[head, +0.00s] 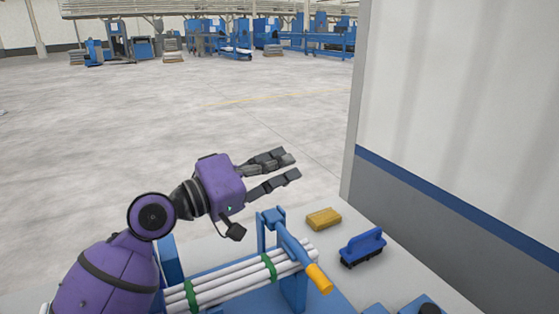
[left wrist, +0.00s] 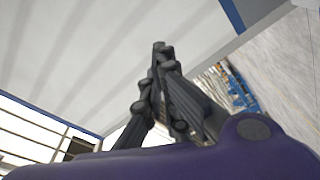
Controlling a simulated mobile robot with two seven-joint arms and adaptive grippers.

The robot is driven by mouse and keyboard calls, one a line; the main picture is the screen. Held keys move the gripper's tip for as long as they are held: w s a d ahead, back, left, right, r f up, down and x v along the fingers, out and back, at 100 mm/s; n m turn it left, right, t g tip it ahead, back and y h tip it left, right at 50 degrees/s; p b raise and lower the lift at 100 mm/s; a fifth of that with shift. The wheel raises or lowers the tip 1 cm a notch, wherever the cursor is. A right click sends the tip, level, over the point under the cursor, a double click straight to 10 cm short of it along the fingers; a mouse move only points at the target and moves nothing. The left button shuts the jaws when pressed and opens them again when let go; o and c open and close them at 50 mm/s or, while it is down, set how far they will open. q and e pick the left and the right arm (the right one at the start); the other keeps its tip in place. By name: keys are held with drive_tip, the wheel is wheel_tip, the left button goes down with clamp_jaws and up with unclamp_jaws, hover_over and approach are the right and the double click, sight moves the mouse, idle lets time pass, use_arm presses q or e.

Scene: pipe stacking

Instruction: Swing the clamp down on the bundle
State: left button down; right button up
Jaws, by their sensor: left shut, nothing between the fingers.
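The clamp (head: 292,243) is a blue bar with an orange handle (head: 319,278). It runs from a blue post across the right part of the bundle, handle toward the near side. I cannot tell whether it presses on the pipes. The bundle (head: 233,287) is several white pipes with green bands, lying in a blue rack (head: 294,290). My left gripper (head: 294,167) is above and beyond the clamp, apart from it, fingers pointing right. It is shut and empty; the left wrist view shows its fingertips (left wrist: 161,48) together. My right gripper is not in view.
A yellow sponge-like block (head: 323,219) and a blue brush (head: 362,247) lie on the pale table (head: 415,274) right of the rack. A white and grey wall (head: 450,120) stands at the right. Open floor lies behind the table, with blue machines far back.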

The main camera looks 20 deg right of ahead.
use_arm(q)
drive_tip(key=v, duration=1.2)
drive_tip(key=shift+f, duration=0.1)
